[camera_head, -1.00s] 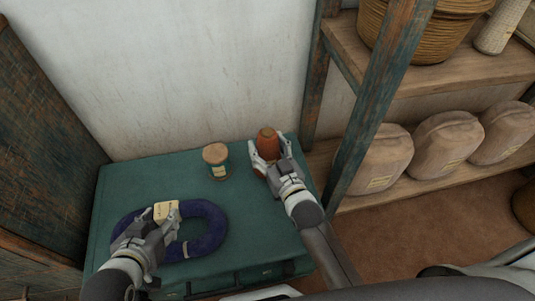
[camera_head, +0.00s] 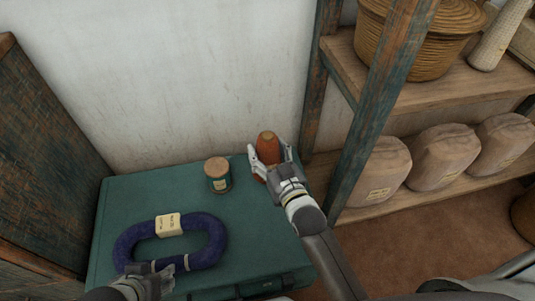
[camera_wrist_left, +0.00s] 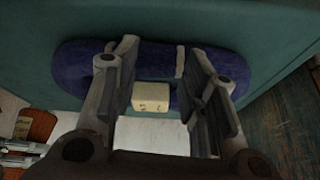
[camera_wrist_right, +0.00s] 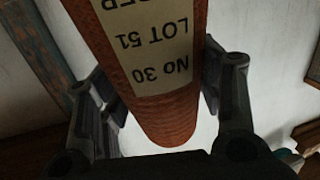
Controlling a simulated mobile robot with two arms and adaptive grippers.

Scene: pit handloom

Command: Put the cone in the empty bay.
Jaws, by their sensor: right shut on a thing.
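The cone (camera_head: 267,147) is reddish-brown with a cream label. My right gripper (camera_head: 268,160) is shut around it and holds it upright near the chest's back right corner. The right wrist view shows the cone (camera_wrist_right: 165,115) between both fingers, its label reading "NO 30 LOT 51". Whether its base clears the chest top is hard to tell. My left gripper (camera_head: 150,270) is open and empty at the near side of the blue yarn ring; its fingers (camera_wrist_left: 160,85) stand apart in the left wrist view. I cannot make out an empty bay.
At right, a shelf post (camera_head: 375,110) stands before shelves with a basket (camera_head: 405,45), a pale cone (camera_head: 497,35) and several sacks (camera_head: 440,155).

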